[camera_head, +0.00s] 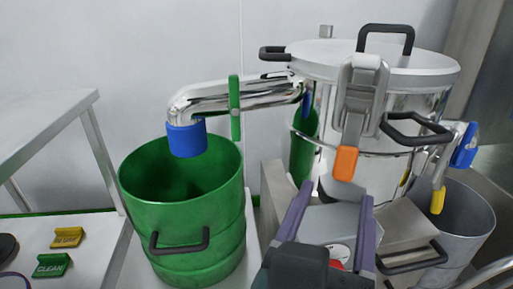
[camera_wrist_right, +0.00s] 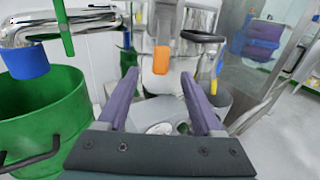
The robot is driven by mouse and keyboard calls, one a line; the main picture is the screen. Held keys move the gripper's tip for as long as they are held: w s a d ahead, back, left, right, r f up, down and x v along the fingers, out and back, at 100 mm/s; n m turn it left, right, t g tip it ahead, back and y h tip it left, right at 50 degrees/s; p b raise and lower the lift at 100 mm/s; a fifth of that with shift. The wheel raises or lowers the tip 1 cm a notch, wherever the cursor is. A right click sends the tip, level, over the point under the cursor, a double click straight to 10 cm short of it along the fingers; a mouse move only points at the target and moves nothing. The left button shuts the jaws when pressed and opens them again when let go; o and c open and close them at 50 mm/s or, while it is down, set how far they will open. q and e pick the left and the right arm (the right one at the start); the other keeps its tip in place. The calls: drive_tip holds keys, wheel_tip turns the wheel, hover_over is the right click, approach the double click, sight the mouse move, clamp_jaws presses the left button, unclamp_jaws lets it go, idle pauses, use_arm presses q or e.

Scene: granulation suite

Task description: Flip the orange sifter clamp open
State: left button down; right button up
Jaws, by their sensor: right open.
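The orange sifter clamp (camera_head: 345,163) has an orange tip on a metal lever and hangs down the front of the steel sifter (camera_head: 335,95). The lever lies close along the sifter's side. The orange tip also shows in the right wrist view (camera_wrist_right: 161,59), ahead of and between the fingers. My right gripper (camera_head: 338,190) is open and empty, with purple fingers, just below the orange tip and apart from it. In the right wrist view its fingers (camera_wrist_right: 158,80) are spread wide. My left gripper is not in view.
A green drum (camera_head: 180,225) stands at left under a steel outlet pipe (camera_head: 230,95) with a blue end. A grey bin (camera_head: 465,220) and yellow and blue handles are at right. Black handles (camera_head: 415,130) stick out from the sifter beside the clamp. A white table (camera_head: 60,225) holds small signs.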

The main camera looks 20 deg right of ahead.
sight(346, 159)
drive_tip(key=b+x, duration=0.1)
drive_tip(key=x, duration=0.8)
drive_tip(key=shift+s+d, duration=0.1)
clamp_jaws()
idle(1.1)
